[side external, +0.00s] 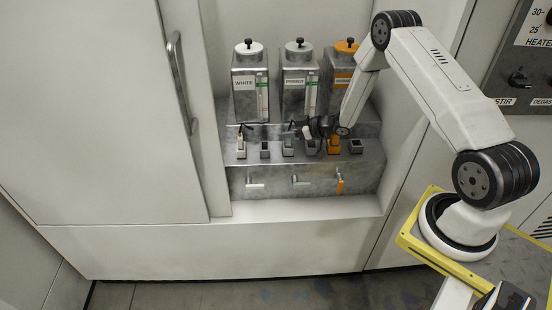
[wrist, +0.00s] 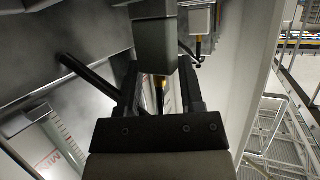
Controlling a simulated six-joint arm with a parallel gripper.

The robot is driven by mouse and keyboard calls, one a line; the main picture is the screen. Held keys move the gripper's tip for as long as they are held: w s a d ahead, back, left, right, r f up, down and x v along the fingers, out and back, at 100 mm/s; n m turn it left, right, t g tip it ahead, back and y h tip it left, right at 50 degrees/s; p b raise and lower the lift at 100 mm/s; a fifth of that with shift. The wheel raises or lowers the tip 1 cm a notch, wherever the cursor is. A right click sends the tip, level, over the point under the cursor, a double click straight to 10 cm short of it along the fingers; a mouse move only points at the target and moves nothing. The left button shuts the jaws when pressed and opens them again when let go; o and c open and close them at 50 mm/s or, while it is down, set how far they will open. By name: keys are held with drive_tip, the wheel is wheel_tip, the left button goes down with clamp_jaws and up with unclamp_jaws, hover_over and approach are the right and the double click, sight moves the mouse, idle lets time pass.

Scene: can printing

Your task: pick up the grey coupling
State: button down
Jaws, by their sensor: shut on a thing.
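My gripper (side external: 318,128) is at the middle of the metal dispensing stand, in front of the containers. In the wrist view its two dark fingers (wrist: 157,70) are shut on a grey block-like piece, which I take to be the grey coupling (wrist: 155,40). In the side view a small pale piece (side external: 306,132) shows at the left of the fingers, above the row of small blocks. The fingers partly hide it, and I cannot tell whether it touches anything below.
Three metal containers, white-topped (side external: 249,75), grey-topped (side external: 298,75) and orange-topped (side external: 342,62), stand behind. An orange piece (side external: 334,144) is close at the right of my gripper. A cream piece (side external: 241,141) stands at the left. A cabinet wall (side external: 412,120) bounds the right.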

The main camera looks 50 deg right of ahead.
drive_tip(key=shift+r, duration=0.65)
drive_tip(key=s+a+r, duration=0.3)
drive_tip(key=s+r, duration=0.8)
drive_tip(key=s, duration=0.2)
drive_tip(key=shift+s+a+r, duration=0.15)
drive_tip(key=shift+s+a, duration=0.05)
drive_tip(key=shift+s, duration=0.05)
